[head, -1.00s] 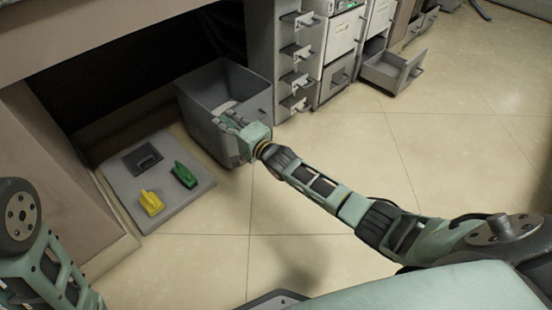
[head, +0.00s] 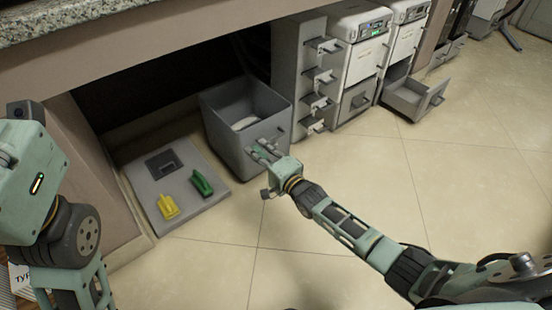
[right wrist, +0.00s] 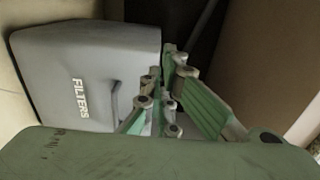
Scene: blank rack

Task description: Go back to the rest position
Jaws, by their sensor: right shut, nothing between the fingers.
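My right gripper (head: 260,150) is shut and empty in the head view, in front of the grey bin (head: 222,135); I cannot tell if it touches the bin. In the right wrist view its fingers (right wrist: 168,85) are beside a grey surface (right wrist: 100,65) marked FILTERS. My left arm (head: 60,215) is folded up at the left edge of the head view, and its fingers are not visible.
A grey panel (head: 207,209) with a yellow item (head: 167,206) and a green item (head: 202,183) lies left of the bin. Drawer units stand behind, with a drawer (head: 410,98) open. A counter (head: 80,20) overhangs at upper left. Floor at right is clear.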

